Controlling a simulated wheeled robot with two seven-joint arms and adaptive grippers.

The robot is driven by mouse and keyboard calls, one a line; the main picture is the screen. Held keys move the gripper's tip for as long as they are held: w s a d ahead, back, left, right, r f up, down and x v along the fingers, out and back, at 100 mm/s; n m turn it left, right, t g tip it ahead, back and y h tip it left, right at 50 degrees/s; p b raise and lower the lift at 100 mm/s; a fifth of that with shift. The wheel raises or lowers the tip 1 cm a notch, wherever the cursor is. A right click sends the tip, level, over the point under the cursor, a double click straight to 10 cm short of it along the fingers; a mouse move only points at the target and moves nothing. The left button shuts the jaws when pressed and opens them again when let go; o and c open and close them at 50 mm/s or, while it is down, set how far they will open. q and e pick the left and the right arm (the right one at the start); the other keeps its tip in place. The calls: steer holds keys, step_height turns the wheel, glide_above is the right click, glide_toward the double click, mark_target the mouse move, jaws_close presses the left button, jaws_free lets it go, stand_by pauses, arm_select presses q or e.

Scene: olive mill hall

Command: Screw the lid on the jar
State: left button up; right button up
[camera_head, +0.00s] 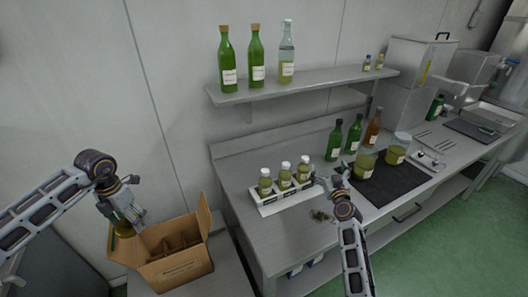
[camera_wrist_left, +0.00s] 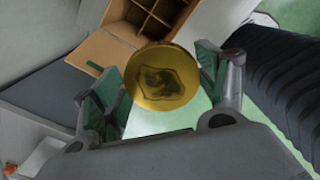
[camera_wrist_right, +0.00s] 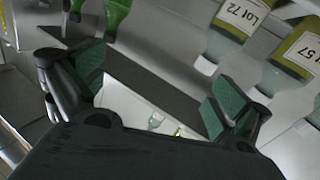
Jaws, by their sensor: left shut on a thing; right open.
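My left gripper (camera_head: 125,215) is shut on a round gold thing (camera_wrist_left: 163,78), which also shows below the fingers in the head view (camera_head: 123,229). It is at the left edge of the cardboard box, its face dark-patterned in the left wrist view. I cannot tell whether it is a jar or a lid. My right gripper (camera_head: 337,184) is open and empty over the bench, left of the dark mat. Two large glass jars with yellow-green contents, a front jar (camera_head: 364,164) and a back jar (camera_head: 397,151), stand on the mat.
The open cardboard box (camera_head: 176,272) has dividers. A white rack (camera_head: 270,208) on the bench (camera_head: 235,172) holds several small white-capped jars. Bottles stand behind the mat (camera_head: 383,187) and on the wall shelf (camera_head: 310,85). A small dark heap (camera_head: 320,215) lies near my right gripper.

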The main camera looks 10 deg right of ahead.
steer(key=w+d+m+h, duration=0.2)
steer(key=d+m+h, duration=0.2)
steer(key=d+h, duration=0.3)
steer(key=m+g+h, duration=0.5)
steer(key=m+g, duration=0.1)
steer(key=g, duration=0.1)
glide_toward(365, 163)
steer(key=shift+w+d+r, duration=0.6)
steer(key=shift+w+d, duration=0.15)
steer(key=shift+w, duration=0.05)
arm_select(q)
steer(key=shift+f, duration=0.1)
arm_select(e)
steer(key=shift+d, duration=0.15)
